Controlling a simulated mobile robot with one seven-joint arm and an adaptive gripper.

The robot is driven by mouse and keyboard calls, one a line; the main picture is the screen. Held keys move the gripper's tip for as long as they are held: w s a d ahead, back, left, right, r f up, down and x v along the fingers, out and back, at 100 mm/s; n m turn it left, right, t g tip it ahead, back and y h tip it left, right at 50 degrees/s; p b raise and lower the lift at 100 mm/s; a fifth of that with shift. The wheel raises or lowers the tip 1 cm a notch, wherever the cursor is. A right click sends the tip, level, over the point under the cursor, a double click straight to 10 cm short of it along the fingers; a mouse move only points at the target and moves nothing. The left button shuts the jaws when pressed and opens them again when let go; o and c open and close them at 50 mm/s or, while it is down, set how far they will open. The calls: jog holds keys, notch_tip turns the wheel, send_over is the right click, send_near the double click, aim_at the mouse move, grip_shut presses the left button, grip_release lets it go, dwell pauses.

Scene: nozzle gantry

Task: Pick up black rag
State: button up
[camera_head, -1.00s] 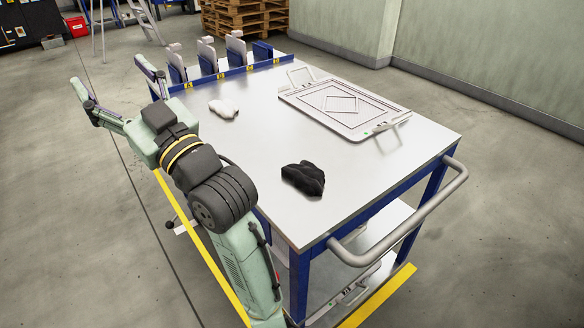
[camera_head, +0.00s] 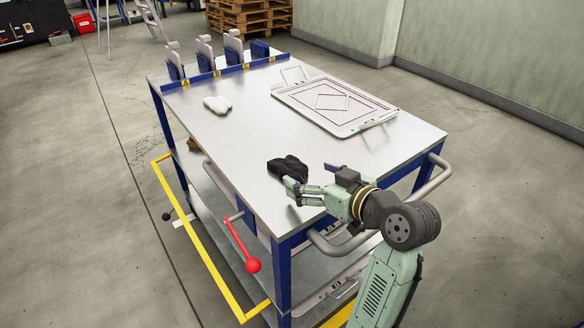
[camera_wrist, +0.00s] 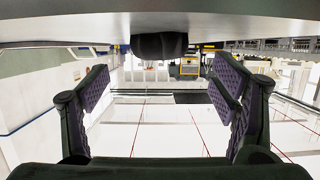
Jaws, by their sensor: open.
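The black rag (camera_head: 286,165) lies crumpled on the grey tabletop (camera_head: 235,140), near the table's front edge. In the wrist view the rag (camera_wrist: 158,46) shows as a dark lump at the top centre, beyond the fingers and touching the table surface. My gripper (camera_head: 308,180) is beside the rag at the near right, low over the tabletop. Its fingers (camera_wrist: 165,90) are spread wide with nothing between them. In the head view one finger overlaps the rag's near side; I cannot tell whether it touches.
A white rag (camera_head: 217,104) lies farther back on the left. A pale tray (camera_head: 378,121) with wire handles lies at the right. Several upright holders (camera_head: 204,54) line the back edge. A grey handrail (camera_head: 432,180) and a red-knobbed lever (camera_head: 253,265) stick out from the table. The tabletop's middle is clear.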

aim_at(293, 165)
jog(key=x, duration=0.1)
jog(key=p+x, duration=0.1)
jog(key=x, duration=0.3)
jog(key=shift+a+r+p, duration=0.1)
jog(key=shift+r+p, duration=0.25)
jog(key=shift+r, duration=0.05)
jog(key=shift+w+a+f, duration=0.2)
jog(key=shift+w+a, duration=0.05)
jog(key=shift+w, duration=0.1)
jog(key=c, duration=1.2)
jog(key=shift+o, duration=0.2)
